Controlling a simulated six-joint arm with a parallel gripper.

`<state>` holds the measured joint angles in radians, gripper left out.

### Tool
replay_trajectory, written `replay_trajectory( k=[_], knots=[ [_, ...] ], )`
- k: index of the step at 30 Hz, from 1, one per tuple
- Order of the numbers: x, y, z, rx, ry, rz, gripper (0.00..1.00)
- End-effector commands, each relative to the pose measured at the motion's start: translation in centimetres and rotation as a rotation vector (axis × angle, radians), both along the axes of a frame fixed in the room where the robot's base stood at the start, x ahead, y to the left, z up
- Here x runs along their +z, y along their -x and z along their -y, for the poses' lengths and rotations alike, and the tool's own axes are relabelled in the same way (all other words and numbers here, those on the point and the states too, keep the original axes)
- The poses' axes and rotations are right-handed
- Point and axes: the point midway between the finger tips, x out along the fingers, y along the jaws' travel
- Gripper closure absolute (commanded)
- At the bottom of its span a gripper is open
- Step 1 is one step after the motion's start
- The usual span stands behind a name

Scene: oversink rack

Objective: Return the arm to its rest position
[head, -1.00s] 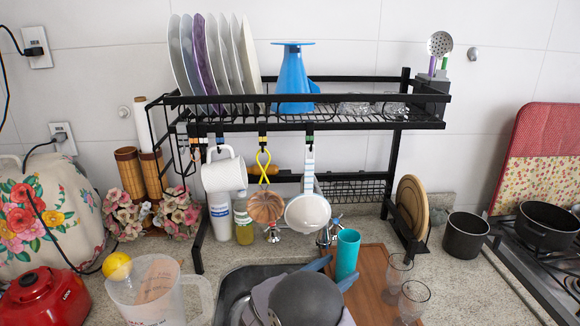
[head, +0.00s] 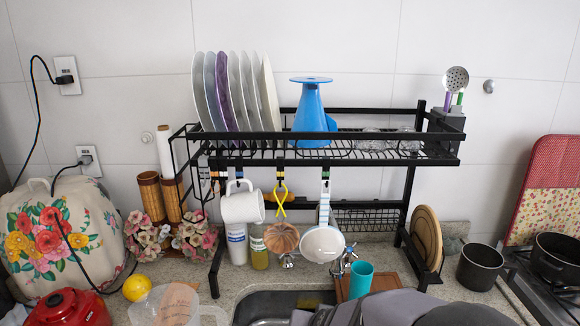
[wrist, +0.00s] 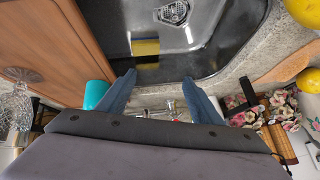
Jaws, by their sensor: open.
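My gripper (wrist: 160,95) shows in the wrist view with its two blue fingers spread wide apart and nothing between them. It is above the counter, with the dark sink basin (wrist: 190,65) beyond the fingertips. In the head view my grey arm fills the bottom right, and it hides part of the sink (head: 262,305) and the counter in front of the rack. I cannot make out the fingertips clearly there.
A black rack (head: 300,152) stands over the sink, holding plates (head: 262,95) and a blue pitcher (head: 311,115), with a white mug (head: 242,206) hanging below. A turquoise cup (head: 360,279) stands near my arm. Glasses (wrist: 20,100) stand left in the wrist view.

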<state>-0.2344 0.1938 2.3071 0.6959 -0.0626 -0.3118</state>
Motion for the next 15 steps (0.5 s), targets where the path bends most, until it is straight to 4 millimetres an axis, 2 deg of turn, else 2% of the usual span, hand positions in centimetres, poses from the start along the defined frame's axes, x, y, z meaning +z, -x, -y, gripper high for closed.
replay_trajectory(
  k=[3,9,12,15],
  knots=[
    [-0.9,5.7,1.3,0.086,-0.004,-0.169,0.40],
    [-2.2,14.9,4.7,0.151,0.051,-0.436,0.40],
    [-2.5,18.3,6.4,0.158,0.087,-0.536,0.40],
    [-3.0,20.7,7.9,0.159,0.123,-0.604,0.40]
  ],
)
